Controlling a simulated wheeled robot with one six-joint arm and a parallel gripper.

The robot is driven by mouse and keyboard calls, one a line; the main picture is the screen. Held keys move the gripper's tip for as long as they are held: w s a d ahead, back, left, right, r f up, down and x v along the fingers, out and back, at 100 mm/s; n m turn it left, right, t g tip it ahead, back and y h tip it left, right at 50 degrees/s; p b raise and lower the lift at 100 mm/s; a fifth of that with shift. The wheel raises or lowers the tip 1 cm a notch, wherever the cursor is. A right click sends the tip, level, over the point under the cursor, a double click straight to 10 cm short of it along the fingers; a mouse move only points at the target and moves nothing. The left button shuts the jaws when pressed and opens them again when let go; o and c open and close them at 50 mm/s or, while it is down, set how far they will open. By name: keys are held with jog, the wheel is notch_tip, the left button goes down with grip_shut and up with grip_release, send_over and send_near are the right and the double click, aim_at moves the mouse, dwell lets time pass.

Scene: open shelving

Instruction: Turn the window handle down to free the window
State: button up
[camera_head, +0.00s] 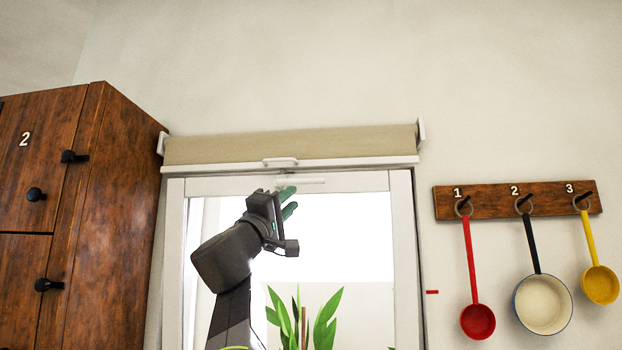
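The window (402,250) has a white frame and bright glass. A white handle (312,181) lies horizontally on the top rail of the frame, and its left part is close to my fingertips. My gripper (289,202) has green fingertips and points up and to the right, just below the handle. The two fingertips are apart with nothing seen between them. The upper fingertip overlaps the handle's lower edge in the picture; whether it touches cannot be told.
A rolled beige blind (290,147) with a white pull (281,162) hangs just above the window. A brown wooden cabinet (110,200) stands close on the left. A rack (490,201) with hanging pans is on the right wall. A green plant (325,320) stands below.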

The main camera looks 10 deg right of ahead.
aim_at(310, 183)
jog(key=p+x, duration=0.5)
jog(key=x, duration=0.6)
jog(key=shift+f, duration=0.1)
grip_shut()
